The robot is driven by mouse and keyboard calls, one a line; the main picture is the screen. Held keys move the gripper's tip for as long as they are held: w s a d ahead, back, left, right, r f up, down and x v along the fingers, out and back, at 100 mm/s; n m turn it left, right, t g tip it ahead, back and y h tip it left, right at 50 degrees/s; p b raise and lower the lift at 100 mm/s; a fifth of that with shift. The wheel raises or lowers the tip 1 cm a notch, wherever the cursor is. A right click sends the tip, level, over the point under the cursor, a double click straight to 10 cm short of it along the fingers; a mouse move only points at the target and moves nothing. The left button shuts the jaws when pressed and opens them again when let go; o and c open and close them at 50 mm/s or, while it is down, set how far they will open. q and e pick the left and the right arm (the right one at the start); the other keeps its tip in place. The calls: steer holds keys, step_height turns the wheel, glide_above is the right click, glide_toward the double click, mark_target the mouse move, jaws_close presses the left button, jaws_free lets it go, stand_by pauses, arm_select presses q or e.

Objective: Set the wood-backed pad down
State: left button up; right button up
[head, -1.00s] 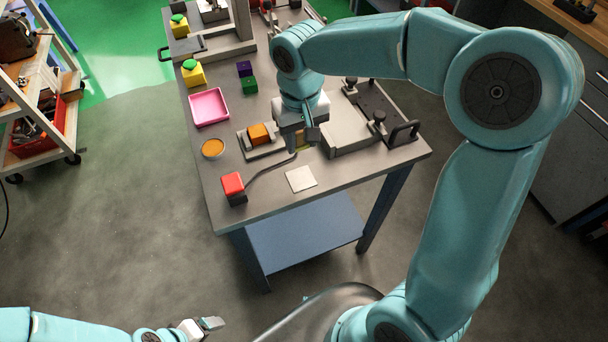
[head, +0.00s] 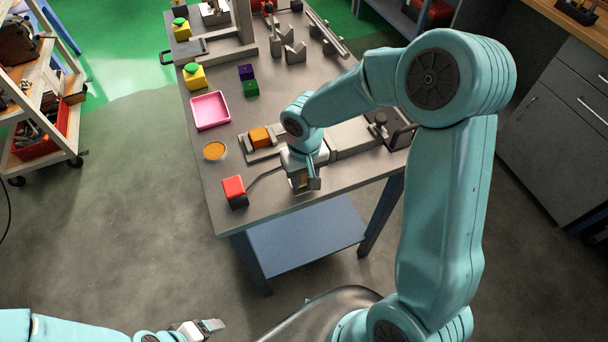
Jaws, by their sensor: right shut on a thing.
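My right gripper (head: 306,181) is shut on the wood-backed pad (head: 298,181), low over the front edge area of the cart top. Only a small yellowish-brown part of the pad shows between the fingers. The gripper covers the spot of the pale square, which is now mostly hidden. I cannot tell whether the pad touches the surface. My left gripper (head: 211,326) is at the bottom left, away from the cart; its jaws are too small to judge.
The cart top (head: 222,172) holds a red-topped block (head: 233,187) with a cable left of the gripper. An orange block (head: 259,138) in a holder, an orange-filled round dish (head: 215,151) and a pink tray (head: 210,109) stand behind. A grey fixture (head: 352,137) is behind right.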

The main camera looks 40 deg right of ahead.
steer(key=shift+f, duration=0.15)
steer(key=o, duration=1)
steer(key=shift+w, duration=0.1)
steer(key=r, duration=1.2)
steer(key=shift+s+r, duration=0.2)
